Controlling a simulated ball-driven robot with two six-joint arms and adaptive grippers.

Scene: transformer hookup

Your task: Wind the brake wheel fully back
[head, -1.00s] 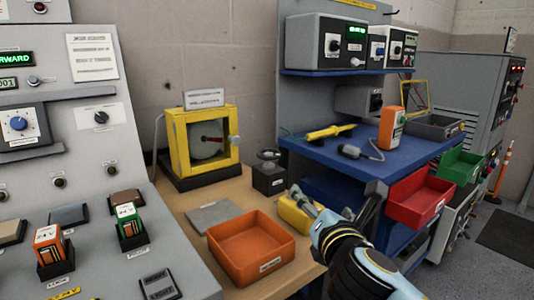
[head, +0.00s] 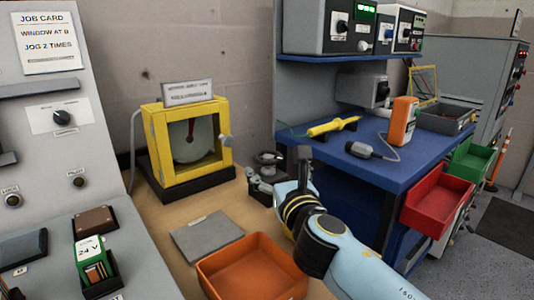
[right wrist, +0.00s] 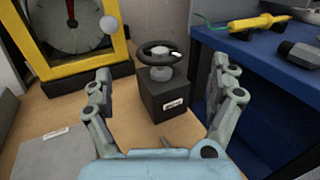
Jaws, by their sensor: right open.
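The brake wheel (right wrist: 160,52) is a dark handwheel with a light knob on its rim, on a short stem. It tops a dark box (right wrist: 163,95) with a white label. In the head view the wheel (head: 269,157) shows just beyond my right gripper (head: 278,170), whose arm covers part of the box. In the right wrist view my right gripper (right wrist: 160,85) is open, its fingers spread either side of the box, apart from it and empty. My left gripper is not in view.
A yellow-framed gauge (head: 188,146) stands left of the wheel. A grey plate (head: 207,236) and an orange tray (head: 252,270) lie in front. The blue bench (head: 380,155) with a yellow tool (head: 333,127) is close on the right.

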